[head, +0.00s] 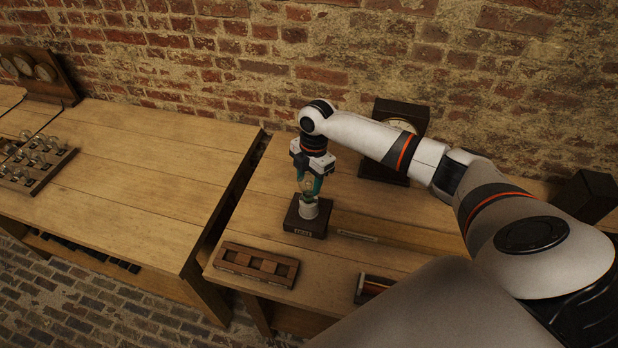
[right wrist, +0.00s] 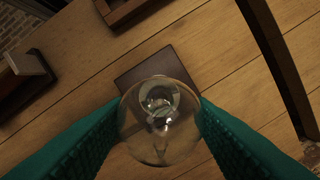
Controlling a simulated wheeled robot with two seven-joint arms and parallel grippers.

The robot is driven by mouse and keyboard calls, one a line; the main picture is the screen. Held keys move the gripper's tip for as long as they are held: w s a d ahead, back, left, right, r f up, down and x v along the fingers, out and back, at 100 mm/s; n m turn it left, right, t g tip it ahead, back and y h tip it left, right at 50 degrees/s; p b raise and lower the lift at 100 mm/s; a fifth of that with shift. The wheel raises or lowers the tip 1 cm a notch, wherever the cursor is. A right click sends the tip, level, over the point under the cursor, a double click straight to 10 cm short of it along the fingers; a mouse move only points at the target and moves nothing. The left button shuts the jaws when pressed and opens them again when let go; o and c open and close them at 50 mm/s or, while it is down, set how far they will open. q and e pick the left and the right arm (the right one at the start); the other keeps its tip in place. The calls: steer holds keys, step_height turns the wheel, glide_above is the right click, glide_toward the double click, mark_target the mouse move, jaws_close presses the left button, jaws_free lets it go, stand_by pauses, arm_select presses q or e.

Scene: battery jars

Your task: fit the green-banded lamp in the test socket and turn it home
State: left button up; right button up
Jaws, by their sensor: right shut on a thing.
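My right gripper (head: 311,184) points down over the test socket (head: 309,209), its teal fingers shut on a clear glass lamp (head: 306,187). In the right wrist view the lamp (right wrist: 160,125) sits between the two fingertips, bulb toward the camera. The socket is a pale cylinder on a dark, labelled wooden base (head: 303,230); the base also shows beyond the lamp in the right wrist view (right wrist: 150,68). The lamp's lower end is at or just above the socket; I cannot tell whether it is seated. I cannot make out its band. My left gripper is not in view.
A wooden tray with compartments (head: 229,258) lies at the bench's front left. A dark-cased dial (head: 376,166) stands behind my right arm. A rack of several lamps (head: 62,157) is on the left bench (head: 150,150), across a gap.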

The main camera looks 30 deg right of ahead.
steer(key=shift+f, duration=0.4)
steer(key=shift+f, duration=0.15)
stand_by(0.4)
steer(key=shift+m+p, duration=0.3)
steer(key=shift+p, duration=0.3)
steer(key=shift+m+p, duration=0.8)
steer(key=shift+m, duration=0.1)
steer(key=shift+m+t+p, duration=0.4)
steer(key=shift+m+p, duration=1.1)
steer(key=shift+s+m+p, duration=0.1)
steer(key=shift+m+p, duration=0.2)
steer(key=shift+m, duration=0.2)
